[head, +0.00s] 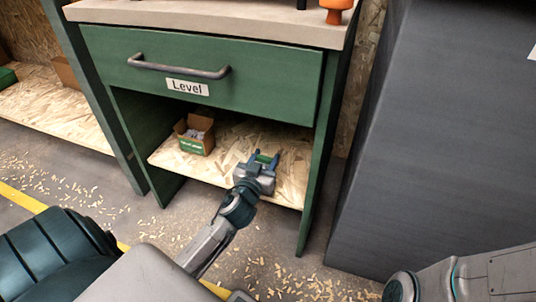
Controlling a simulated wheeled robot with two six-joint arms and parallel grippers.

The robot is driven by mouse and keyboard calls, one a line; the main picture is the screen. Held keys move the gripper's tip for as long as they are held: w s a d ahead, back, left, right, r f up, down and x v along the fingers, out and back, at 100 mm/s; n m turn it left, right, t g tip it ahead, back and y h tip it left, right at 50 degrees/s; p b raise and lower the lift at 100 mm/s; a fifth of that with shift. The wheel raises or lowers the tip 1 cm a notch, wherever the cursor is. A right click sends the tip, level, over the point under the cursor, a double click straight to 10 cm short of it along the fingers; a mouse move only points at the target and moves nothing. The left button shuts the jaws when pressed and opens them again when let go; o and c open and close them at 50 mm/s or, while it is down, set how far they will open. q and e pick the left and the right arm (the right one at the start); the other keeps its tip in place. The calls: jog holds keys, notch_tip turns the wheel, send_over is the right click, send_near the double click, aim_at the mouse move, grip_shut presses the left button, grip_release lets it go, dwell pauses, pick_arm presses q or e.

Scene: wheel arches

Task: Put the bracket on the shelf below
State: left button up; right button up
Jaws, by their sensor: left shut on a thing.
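My left gripper (265,157) reaches into the open space under the green drawer, over the wooden shelf (222,165). It is shut on a small green piece (264,159), which I take to be the bracket. Only a narrow part of the bracket shows between the blue fingers. I cannot tell whether it touches the shelf board. My right gripper is out of view; only part of my right arm shows at the lower right.
An open cardboard box (195,134) with small items stands on the shelf, left of the gripper. Above is a green drawer (250,85) labelled "Level". Cabinet side panels bound the space. An orange object (336,10) is on the worktop. Wood shavings litter the floor.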

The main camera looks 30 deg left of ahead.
pick_arm(q)
jog(key=x, duration=0.3)
jog(key=shift+w+b, duration=0.1)
jog(key=shift+b, duration=0.25)
jog(key=shift+f+b, duration=0.25)
jog(key=shift+b, duration=0.15)
jog(key=shift+s+r, duration=0.15)
jog(key=shift+s, duration=0.05)
jog(key=o, duration=1)
